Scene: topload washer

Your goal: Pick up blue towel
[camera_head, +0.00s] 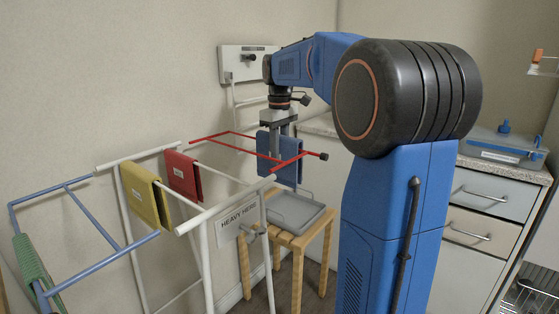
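The blue towel (290,172) is folded and hangs upright at the red side frame of the drying rack, over the small table. Red rails cross in front of it, and I cannot tell which rail bears it. My gripper (279,134) points down at the top of the towel. Its fingers reach the towel's upper edge and overlap it in the picture. Whether they are closed on the cloth is too small to tell.
The white rack (205,262) also bears a yellow towel (144,196), a red towel (182,176) and, on its blue wing, a green towel (32,272). A grey tray (290,211) lies on a wooden stool (243,268). A counter (530,172) stands at right.

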